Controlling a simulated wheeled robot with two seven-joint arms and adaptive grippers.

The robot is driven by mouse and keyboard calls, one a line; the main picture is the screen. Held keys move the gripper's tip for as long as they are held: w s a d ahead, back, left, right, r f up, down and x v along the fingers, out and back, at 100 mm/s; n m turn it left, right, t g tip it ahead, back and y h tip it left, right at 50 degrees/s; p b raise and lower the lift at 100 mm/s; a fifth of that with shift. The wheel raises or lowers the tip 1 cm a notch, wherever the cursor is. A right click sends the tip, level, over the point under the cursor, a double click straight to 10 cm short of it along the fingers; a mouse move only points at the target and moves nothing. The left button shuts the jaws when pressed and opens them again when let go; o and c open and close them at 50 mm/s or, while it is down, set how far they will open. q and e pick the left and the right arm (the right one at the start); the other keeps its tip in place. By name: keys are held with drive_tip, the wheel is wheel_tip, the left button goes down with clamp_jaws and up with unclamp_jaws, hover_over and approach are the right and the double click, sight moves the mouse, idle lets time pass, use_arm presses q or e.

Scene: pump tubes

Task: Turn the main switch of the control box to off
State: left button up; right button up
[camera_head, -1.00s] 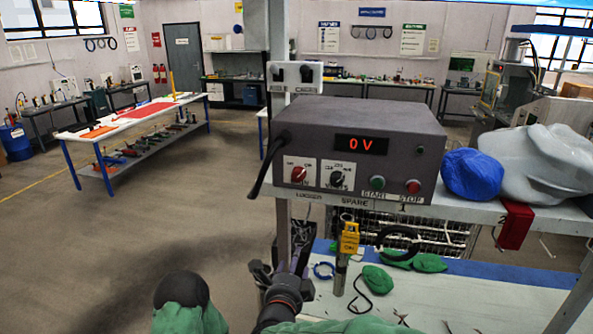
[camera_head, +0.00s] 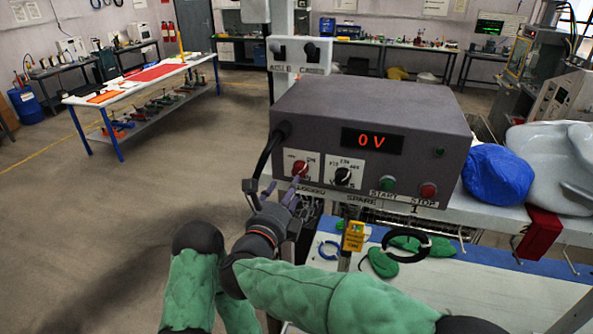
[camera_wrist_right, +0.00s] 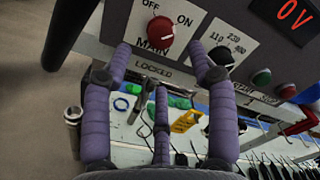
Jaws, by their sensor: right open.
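The grey control box (camera_head: 365,135) stands on the bench shelf, its display reading 0 V. Its red main switch knob (camera_head: 300,169) is at the front's lower left. In the right wrist view the knob (camera_wrist_right: 160,30) sits below OFF and ON labels, with MAIN printed beneath it. A pale line shows on the knob; I cannot tell which label it points to. My right gripper (camera_head: 276,188) is open, just below and in front of the knob. Its purple fingers (camera_wrist_right: 160,62) are spread below and to either side of the knob, apparently not gripping it. My left gripper is out of view.
A black selector (camera_head: 343,177), green start button (camera_head: 388,184) and red stop button (camera_head: 428,190) are right of the switch. A black cable (camera_head: 268,150) hangs at the box's left side. A yellow tag (camera_head: 353,236) hangs below. Blue bundle (camera_head: 498,174) lies right.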

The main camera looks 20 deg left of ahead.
sight(297, 172)
drive_tip(key=w+p, duration=0.1)
drive_tip(key=w, duration=0.6)
drive_tip(key=shift+w+d+p, duration=0.15)
drive_tip(key=shift+w+p, duration=0.2)
drive_tip(key=shift+w, duration=0.05)
